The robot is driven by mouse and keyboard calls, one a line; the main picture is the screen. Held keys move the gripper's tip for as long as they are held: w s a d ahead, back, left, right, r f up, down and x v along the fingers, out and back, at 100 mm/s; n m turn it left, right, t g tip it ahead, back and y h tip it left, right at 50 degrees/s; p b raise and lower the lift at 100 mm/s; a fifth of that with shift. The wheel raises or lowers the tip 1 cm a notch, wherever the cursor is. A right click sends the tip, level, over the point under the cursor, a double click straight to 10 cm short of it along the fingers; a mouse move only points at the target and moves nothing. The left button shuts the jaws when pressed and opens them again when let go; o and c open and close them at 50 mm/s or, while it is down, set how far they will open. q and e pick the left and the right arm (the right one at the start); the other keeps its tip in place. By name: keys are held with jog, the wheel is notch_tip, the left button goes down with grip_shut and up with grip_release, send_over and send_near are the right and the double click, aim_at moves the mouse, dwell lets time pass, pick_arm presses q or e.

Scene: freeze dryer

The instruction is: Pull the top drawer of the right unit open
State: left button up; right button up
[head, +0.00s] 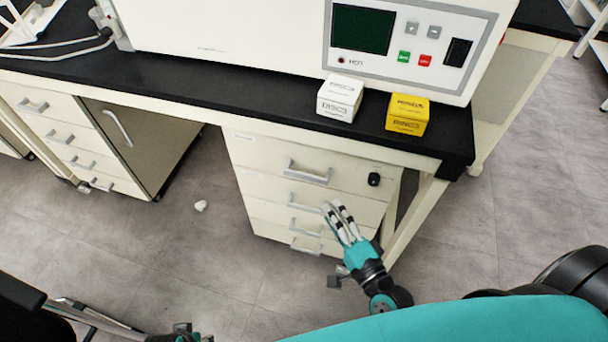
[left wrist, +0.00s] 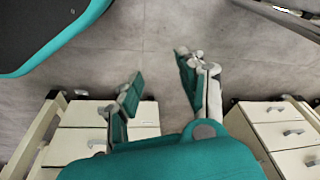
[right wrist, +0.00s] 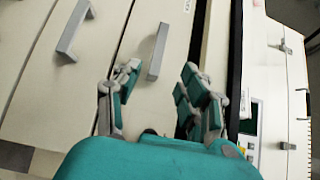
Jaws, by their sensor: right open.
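The right unit (head: 245,180) is a cream drawer stack under the black bench. Its top drawer (head: 262,160) looks shut, with a grey bar handle (head: 307,172) and a black lock (head: 374,179). My right gripper (head: 334,205) is open and empty, just below and right of that handle in the head view. In the right wrist view the top drawer's handle (right wrist: 158,50) shows beyond and between the open fingertips (right wrist: 160,78), apart from them. My left gripper (left wrist: 158,70) is open and empty over the floor; only a little of it shows at the head view's bottom edge.
A white box (head: 339,98) and a yellow box (head: 407,114) stand on the black bench top (head: 270,105), before the white machine (head: 230,30). A bench leg (head: 415,215) stands right of the unit. A small white object (head: 201,206) lies on open floor.

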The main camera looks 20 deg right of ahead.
aim_at(307, 179)
jog(key=w, duration=0.4)
jog(key=w+a, duration=0.1)
jog(key=w, duration=0.2)
jog(key=w+a, duration=0.1)
jog(key=w, duration=0.3)
jog(key=shift+w+a+b, duration=0.15)
jog(key=shift+w+b, duration=0.15)
jog(key=shift+w+a, duration=0.1)
jog(key=shift+w, duration=0.45)
pick_arm(q)
jog(key=shift+w+r, duration=0.2)
jog(key=shift+r, duration=0.4)
jog(key=shift+w+r, duration=0.15)
jog(key=shift+r, duration=0.4)
jog(key=shift+s, duration=0.1)
pick_arm(e)
jog(key=shift+c, duration=0.7)
jog(key=c, duration=0.7)
pick_arm(q)
jog(key=shift+s+f, duration=0.1)
jog(key=shift+f, duration=0.05)
pick_arm(e)
grip_shut()
jog(key=shift+f, duration=0.1)
